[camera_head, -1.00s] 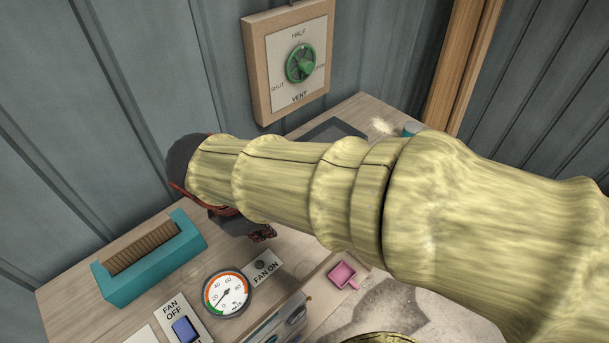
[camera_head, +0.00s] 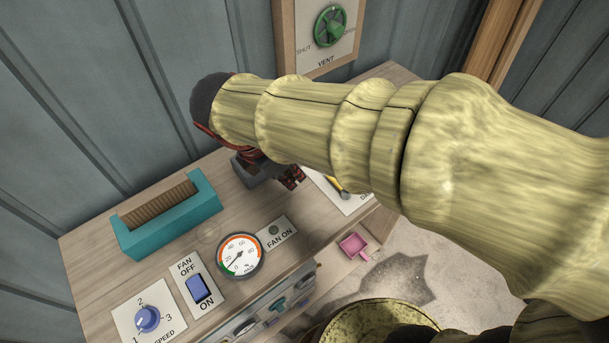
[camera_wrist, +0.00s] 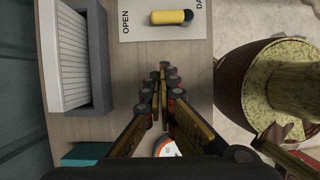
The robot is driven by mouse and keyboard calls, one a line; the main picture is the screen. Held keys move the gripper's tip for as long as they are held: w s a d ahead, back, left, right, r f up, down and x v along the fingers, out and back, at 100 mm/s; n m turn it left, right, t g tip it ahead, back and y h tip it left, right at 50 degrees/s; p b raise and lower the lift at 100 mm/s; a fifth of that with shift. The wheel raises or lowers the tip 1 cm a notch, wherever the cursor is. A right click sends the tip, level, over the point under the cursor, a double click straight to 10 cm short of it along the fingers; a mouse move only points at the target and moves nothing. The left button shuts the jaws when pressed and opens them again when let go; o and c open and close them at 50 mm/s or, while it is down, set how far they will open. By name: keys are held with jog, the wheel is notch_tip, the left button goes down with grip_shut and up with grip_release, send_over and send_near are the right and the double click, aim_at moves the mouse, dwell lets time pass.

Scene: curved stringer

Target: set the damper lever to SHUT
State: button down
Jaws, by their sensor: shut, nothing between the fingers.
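The damper lever has a yellow handle with a dark end (camera_wrist: 170,17). It lies across a white plate (camera_wrist: 140,33) marked OPEN at its left in the wrist view; the SHUT mark is not visible. In the head view the lever (camera_head: 337,186) shows just right of my gripper, and my arm hides part of its plate (camera_head: 362,206). My gripper (camera_wrist: 163,75) is shut and empty, over the bare desk beside the plate and apart from the lever. Its fingers (camera_head: 293,179) also show in the head view, below my wrist.
A grey slatted box (camera_wrist: 95,60) stands left of my gripper in the wrist view. The desk also holds a teal tray with a brown brush (camera_head: 165,238), a gauge (camera_head: 240,256), a fan switch (camera_head: 196,289) and a speed knob (camera_head: 147,319). A green vent wheel (camera_head: 331,26) is on the wall.

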jog(key=x, duration=0.9)
jog(key=shift+w+d+p, duration=0.15)
jog(key=shift+d+p, duration=0.1)
jog(key=shift+p, duration=0.05)
jog(key=shift+w+d+r+p, duration=0.15)
jog(key=shift+w+d, duration=0.15)
jog(key=shift+d, duration=0.15)
jog(key=shift+w+d+f+p, duration=0.1)
jog(key=shift+w+d+p, duration=0.05)
jog(key=shift+w+d, duration=0.55)
jog(key=shift+d, duration=0.25)
